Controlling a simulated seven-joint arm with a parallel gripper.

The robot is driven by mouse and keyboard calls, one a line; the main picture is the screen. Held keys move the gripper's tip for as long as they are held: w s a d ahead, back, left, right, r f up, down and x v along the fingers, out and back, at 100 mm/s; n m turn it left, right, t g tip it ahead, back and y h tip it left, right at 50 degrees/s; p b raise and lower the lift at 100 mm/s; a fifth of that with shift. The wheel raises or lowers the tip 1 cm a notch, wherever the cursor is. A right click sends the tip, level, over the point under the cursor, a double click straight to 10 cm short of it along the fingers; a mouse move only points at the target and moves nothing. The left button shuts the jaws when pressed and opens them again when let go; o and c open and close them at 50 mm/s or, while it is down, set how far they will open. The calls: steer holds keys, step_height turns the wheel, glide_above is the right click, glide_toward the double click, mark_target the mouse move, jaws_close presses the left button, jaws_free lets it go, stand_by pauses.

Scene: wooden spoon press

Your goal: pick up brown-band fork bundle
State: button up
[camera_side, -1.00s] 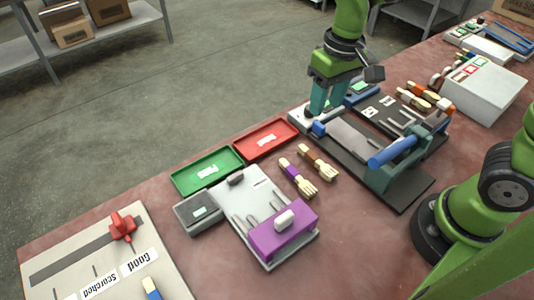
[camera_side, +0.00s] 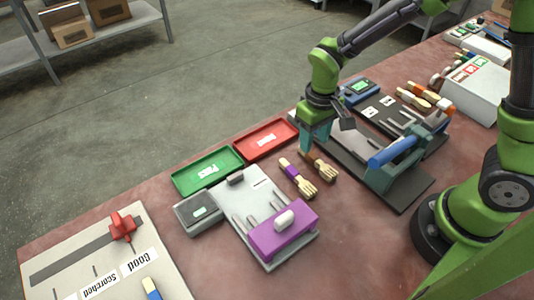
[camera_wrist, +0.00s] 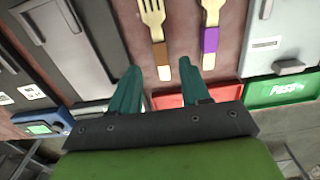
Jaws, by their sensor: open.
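The brown-band fork bundle (camera_side: 325,168) lies on the red-brown table beside the purple-band fork bundle (camera_side: 298,178), tines toward the near side. In the wrist view the brown-band bundle (camera_wrist: 153,22) points its tines up the picture, and its banded end lies in line with the gap between my fingers. My gripper (camera_wrist: 158,72) is open and empty, with one teal finger on each side of that end. In the side view my gripper (camera_side: 314,146) is over the banded end and partly hides it. I cannot tell the exact height or any contact.
A red tray (camera_side: 287,130) and a green tray (camera_side: 180,181) lie left of my gripper. A grey plate with a purple block (camera_side: 262,240) stands at the near left. A dark press base (camera_side: 402,203) with a blue roller (camera_side: 390,152) stands close on the right.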

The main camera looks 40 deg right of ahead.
mark_target(316, 163)
steer(key=f, duration=0.4)
steer(key=shift+w+a+f, duration=0.1)
steer(key=shift+w+f, duration=0.2)
steer(key=shift+f, duration=0.1)
jaws_close()
